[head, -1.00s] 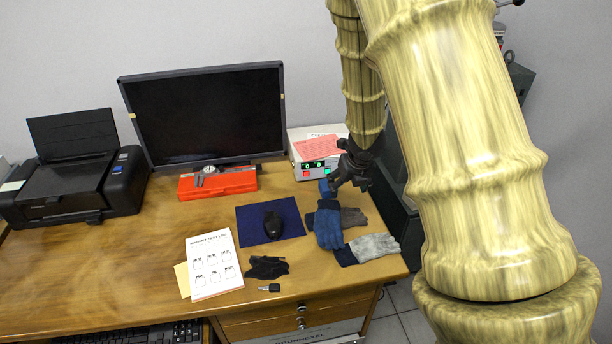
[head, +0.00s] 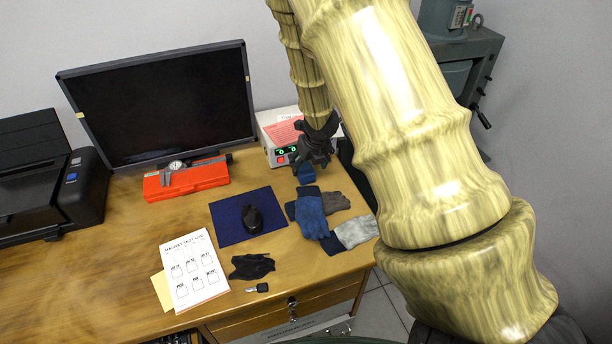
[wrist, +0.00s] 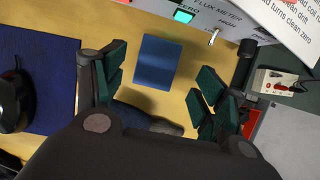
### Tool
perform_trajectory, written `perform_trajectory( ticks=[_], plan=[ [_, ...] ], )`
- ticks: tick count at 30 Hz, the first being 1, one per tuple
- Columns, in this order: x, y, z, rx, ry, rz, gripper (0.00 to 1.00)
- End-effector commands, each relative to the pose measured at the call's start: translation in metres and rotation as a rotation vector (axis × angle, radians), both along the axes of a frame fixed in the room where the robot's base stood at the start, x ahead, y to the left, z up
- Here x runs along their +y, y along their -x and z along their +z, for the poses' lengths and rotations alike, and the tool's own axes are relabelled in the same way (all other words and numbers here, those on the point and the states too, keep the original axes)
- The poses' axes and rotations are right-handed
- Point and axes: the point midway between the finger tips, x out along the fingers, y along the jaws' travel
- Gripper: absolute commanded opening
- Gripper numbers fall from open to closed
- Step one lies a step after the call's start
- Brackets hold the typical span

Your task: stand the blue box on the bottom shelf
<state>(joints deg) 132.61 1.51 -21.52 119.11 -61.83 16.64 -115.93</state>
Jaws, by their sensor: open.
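The blue box (head: 306,174) is on the desk, beside the back of the gloves and in front of the white meter. My gripper (head: 313,160) is just above and behind it in the head view and hides part of it. In the wrist view the blue box (wrist: 158,62) shows as a plain blue face between the spread green finger pads of my gripper (wrist: 163,76). The gripper is open and empty, with bare desk showing on both sides of the box. I cannot make out the bottom shelf in either view.
The white flux meter (head: 270,150) stands close behind the box. Blue and grey gloves (head: 312,212) lie in front of it. A mouse (head: 252,219) sits on a dark blue mat (head: 228,226) to the left. A grey-green machine (head: 470,75) stands at right.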

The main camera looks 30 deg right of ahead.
Motion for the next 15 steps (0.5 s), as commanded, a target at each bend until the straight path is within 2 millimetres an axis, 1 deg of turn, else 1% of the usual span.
perform_trajectory(
  ticks=[4, 12, 15],
  plan=[
    [0.001, -0.003, -0.007, 0.002, 0.000, 0.000, 0.71],
    [-0.001, -0.012, -0.035, 0.003, 0.000, -0.003, 0.71],
    [-0.002, -0.015, -0.043, 0.001, 0.001, -0.003, 0.71]
  ],
)
